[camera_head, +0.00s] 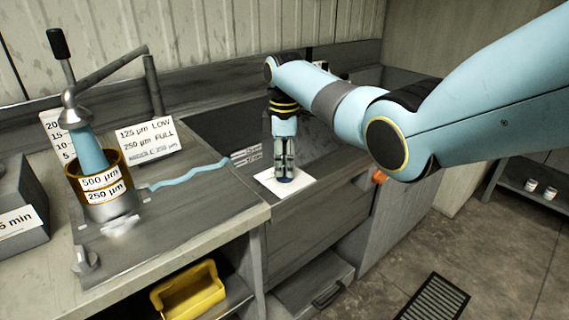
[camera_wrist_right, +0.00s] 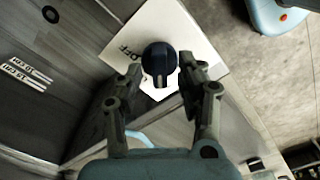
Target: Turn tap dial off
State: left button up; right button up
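The tap dial (camera_wrist_right: 159,62) is a round dark blue knob on a white plate (camera_wrist_right: 120,52) that carries the letters "OFF" in the right wrist view. The plate also shows in the head view (camera_head: 302,186) at the sink's front corner, with the dial mostly hidden by the gripper. My right gripper (camera_head: 285,172) points down over it. In the right wrist view its two fingers (camera_wrist_right: 160,74) stand open on either side of the dial. The left finger looks apart from it; whether the right one touches it I cannot tell. My left gripper is not in view.
Left of the gripper, a sieve stack (camera_head: 101,190) stands on the counter under a bent grey pipe (camera_head: 115,65). A light blue wavy strip (camera_head: 190,174) runs toward the sink. A sign (camera_head: 150,140) stands behind. A yellow bin (camera_head: 190,293) sits below.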

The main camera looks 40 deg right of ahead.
jog(key=shift+f, duration=0.25)
grip_shut()
